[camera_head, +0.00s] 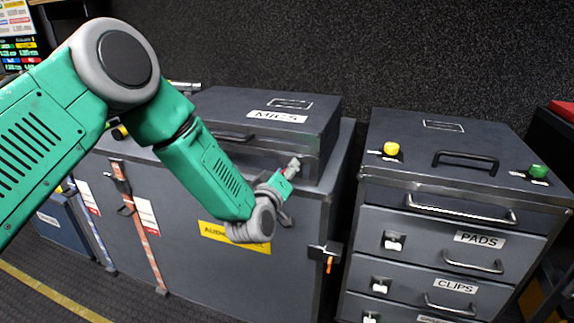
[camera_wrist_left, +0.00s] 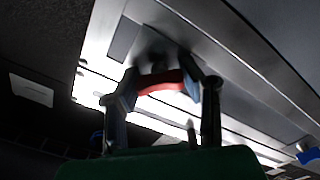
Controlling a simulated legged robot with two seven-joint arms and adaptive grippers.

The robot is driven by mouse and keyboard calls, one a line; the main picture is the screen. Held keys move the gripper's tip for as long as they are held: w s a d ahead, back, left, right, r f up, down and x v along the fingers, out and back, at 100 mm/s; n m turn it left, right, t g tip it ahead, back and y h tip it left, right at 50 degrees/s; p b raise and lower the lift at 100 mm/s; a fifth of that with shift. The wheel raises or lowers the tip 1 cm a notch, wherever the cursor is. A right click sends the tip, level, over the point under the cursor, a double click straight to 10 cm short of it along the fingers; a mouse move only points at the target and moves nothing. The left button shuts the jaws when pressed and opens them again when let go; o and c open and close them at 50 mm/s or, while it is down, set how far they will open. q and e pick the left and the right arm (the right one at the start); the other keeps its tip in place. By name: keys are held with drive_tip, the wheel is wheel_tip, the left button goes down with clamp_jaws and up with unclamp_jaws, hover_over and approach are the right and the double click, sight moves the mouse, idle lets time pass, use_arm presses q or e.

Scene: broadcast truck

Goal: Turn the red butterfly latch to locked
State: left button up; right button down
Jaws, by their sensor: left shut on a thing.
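The red butterfly latch (camera_wrist_left: 160,80) shows in the left wrist view as a short red bar against a bright metal face. It lies between the two fingers of my left gripper (camera_wrist_left: 162,92), which is shut on it. In the head view my left gripper (camera_head: 287,174) is at the right front end of the dark MICS case (camera_head: 318,142). There the latch is mostly hidden by the gripper, with only a trace of red showing. I cannot tell from these views whether the latch is at locked. My right gripper is not in view.
The MICS case sits on a large grey cabinet (camera_head: 180,215) with a yellow label. To the right, across a narrow gap, stands a drawer unit (camera_head: 440,185) with a yellow knob (camera_head: 391,148), a green knob (camera_head: 538,171) and a black handle on top. A dark textured wall (camera_head: 350,45) stands behind.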

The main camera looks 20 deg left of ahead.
use_arm(q)
drive_tip(key=m, duration=0.1)
drive_tip(key=m+p, duration=0.1)
drive_tip(key=m, duration=0.1)
drive_tip(key=m+p, duration=0.1)
drive_tip(key=shift+s+f+m, duration=0.15)
drive_tip(key=shift+f+m, duration=0.1)
drive_tip(key=shift+m, duration=0.15)
drive_tip(key=shift+d+f+m+p, duration=0.15)
drive_tip(key=shift+m+p, duration=0.45)
drive_tip(key=shift+m, duration=1.3)
drive_tip(key=o, duration=1.2)
drive_tip(key=shift+r, duration=0.2)
